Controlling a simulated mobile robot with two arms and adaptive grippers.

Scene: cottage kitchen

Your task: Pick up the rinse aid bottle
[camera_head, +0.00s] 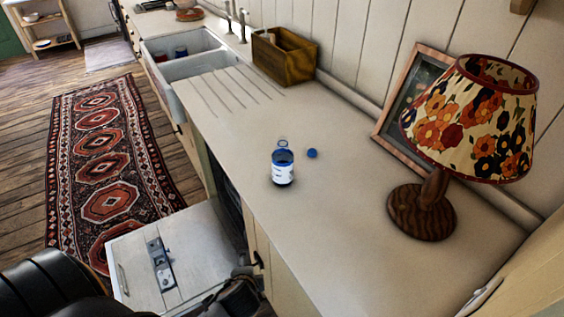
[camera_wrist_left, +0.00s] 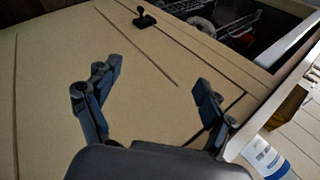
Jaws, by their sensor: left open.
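The rinse aid bottle (camera_head: 284,175), white with a blue upper part, stands upright on the beige countertop (camera_head: 330,215). A small blue cap-like piece (camera_head: 312,153) lies right of it, and a small ring-like piece (camera_head: 282,142) shows just behind it. A white and blue object, apparently the same bottle, shows at the lower right of the left wrist view (camera_wrist_left: 264,156). My left gripper (camera_wrist_left: 150,80) is open, with nothing between its fingers. In the head view it is the dark shape (camera_head: 249,267) at the counter's front edge, apart from the bottle. My right gripper is not in view.
An open dishwasher door (camera_head: 195,245) hangs below the counter's front edge. A lamp (camera_head: 470,120) and a leaning picture frame (camera_head: 400,110) stand right of the bottle. A wooden box (camera_head: 284,56) and a sink (camera_head: 185,55) are farther back.

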